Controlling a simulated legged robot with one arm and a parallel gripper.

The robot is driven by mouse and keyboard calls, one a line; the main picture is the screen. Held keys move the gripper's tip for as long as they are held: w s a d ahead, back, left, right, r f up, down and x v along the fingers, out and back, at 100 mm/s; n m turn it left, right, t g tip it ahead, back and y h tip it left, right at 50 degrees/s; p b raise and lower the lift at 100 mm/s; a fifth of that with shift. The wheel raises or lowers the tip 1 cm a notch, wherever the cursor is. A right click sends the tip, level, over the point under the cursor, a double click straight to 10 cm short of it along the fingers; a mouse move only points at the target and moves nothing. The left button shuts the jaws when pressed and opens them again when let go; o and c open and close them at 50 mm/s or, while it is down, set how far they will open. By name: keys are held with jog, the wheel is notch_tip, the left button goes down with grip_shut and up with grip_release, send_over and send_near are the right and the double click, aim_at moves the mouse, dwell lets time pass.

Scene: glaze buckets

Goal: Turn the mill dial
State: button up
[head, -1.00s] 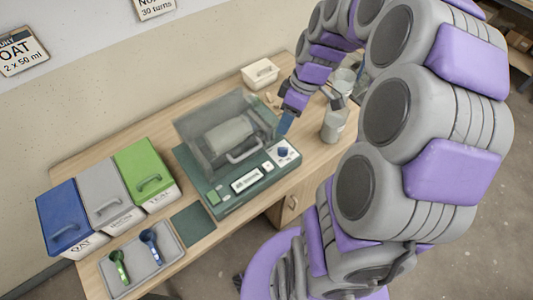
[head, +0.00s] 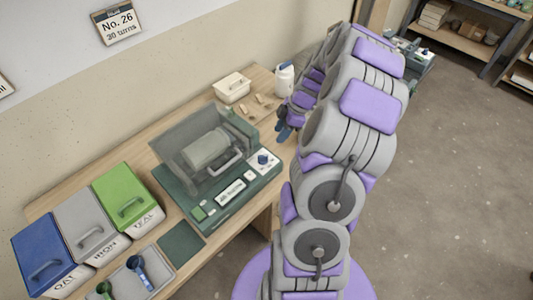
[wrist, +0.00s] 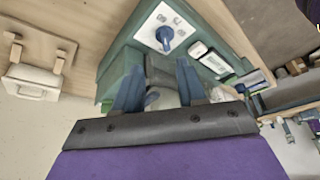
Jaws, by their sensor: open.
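The mill (head: 215,170) is a green machine on the wooden bench, with a grey drum under a clear cover. Its dial (head: 263,159) is a blue knob on a white panel at the base's right end. In the wrist view the dial (wrist: 165,35) shows whole, with small marks around it. My gripper (head: 283,130) is beyond the dial and a little to its right, apart from it. In the wrist view my gripper (wrist: 158,70) has its two blue fingers spread, with no object held. The dial lies past the fingertips. Its exact setting is too small to read.
Blue (head: 48,252), grey (head: 92,222) and green (head: 128,195) lidded buckets stand left of the mill. A grey tray (head: 128,288) with scoops lies in front of them. A white lidded box (head: 232,87) and a bottle (head: 284,80) stand at the back.

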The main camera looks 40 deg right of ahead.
aim_at(264, 155)
jog(key=a+f, duration=0.1)
jog(key=f, duration=0.1)
jog(key=w+a+f, duration=0.1)
jog(key=a+f, duration=0.1)
jog(key=f, duration=0.1)
jog(key=a+f+b, duration=0.1)
jog(key=a+f, duration=0.1)
jog(key=shift+w+a+f, duration=0.15)
jog(key=shift+w+a, duration=0.05)
jog(key=shift+w, duration=0.2)
jog(key=f, duration=0.3)
jog(key=shift+w+d+b, duration=0.35)
jog(key=shift+d+f, duration=0.2)
jog(key=shift+f, duration=0.15)
jog(key=shift+a+r, duration=0.2)
jog(key=shift+a, duration=0.7)
jog(key=shift+c, duration=0.9)
jog(key=shift+d, duration=0.5)
grip_shut()
